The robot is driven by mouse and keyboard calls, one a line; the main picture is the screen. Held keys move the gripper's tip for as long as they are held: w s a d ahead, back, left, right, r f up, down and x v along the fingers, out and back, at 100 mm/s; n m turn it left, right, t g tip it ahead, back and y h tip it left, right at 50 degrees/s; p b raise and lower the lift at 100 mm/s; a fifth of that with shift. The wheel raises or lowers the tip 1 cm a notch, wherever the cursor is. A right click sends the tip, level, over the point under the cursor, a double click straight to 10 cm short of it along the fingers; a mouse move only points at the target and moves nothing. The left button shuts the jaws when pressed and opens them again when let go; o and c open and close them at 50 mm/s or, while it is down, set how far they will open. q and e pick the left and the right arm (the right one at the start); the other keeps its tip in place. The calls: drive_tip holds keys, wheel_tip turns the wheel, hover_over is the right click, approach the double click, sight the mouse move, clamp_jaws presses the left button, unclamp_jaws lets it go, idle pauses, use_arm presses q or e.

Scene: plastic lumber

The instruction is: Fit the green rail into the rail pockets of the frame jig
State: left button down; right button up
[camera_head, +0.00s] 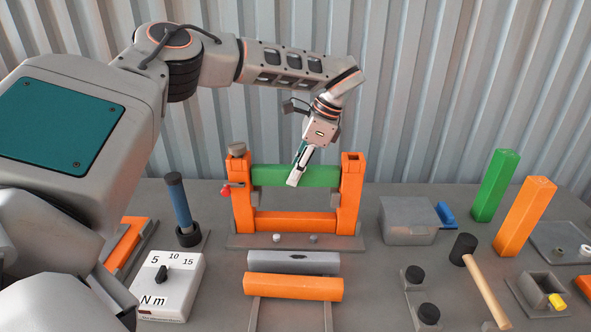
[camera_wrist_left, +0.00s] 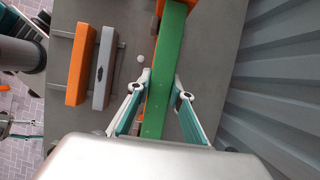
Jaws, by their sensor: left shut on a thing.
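The green rail (camera_head: 268,175) lies level between the two upright orange posts of the frame jig (camera_head: 242,205), just below their tops. Its ends meet the posts, but I cannot tell how deep they sit in the pockets. An orange lower rail (camera_head: 290,222) spans the posts near the base. My left gripper (camera_head: 295,178) comes down from above and is shut on the green rail near its middle. In the left wrist view, the green rail (camera_wrist_left: 165,60) runs between the fingers (camera_wrist_left: 164,90).
Grey and orange bars (camera_head: 294,287) lie in front of the jig. A torque dial box (camera_head: 168,285) and a blue-handled tool (camera_head: 180,205) stand left. A grey box (camera_head: 408,220), a mallet (camera_head: 485,290) and upright green (camera_head: 495,185) and orange (camera_head: 524,217) posts stand right. A corrugated wall is behind.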

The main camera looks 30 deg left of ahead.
use_arm(q)
drive_tip(key=shift+r+p, duration=0.1)
drive_tip(key=shift+p, duration=0.4)
idle(1.6)
drive_tip(key=shift+f+b, duration=1.1)
drive_tip(key=shift+f, duration=1.15)
drive_tip(key=c, duration=1.7)
unclamp_jaws()
drive_tip(key=v, duration=1.2)
drive_tip(key=shift+r, duration=0.15)
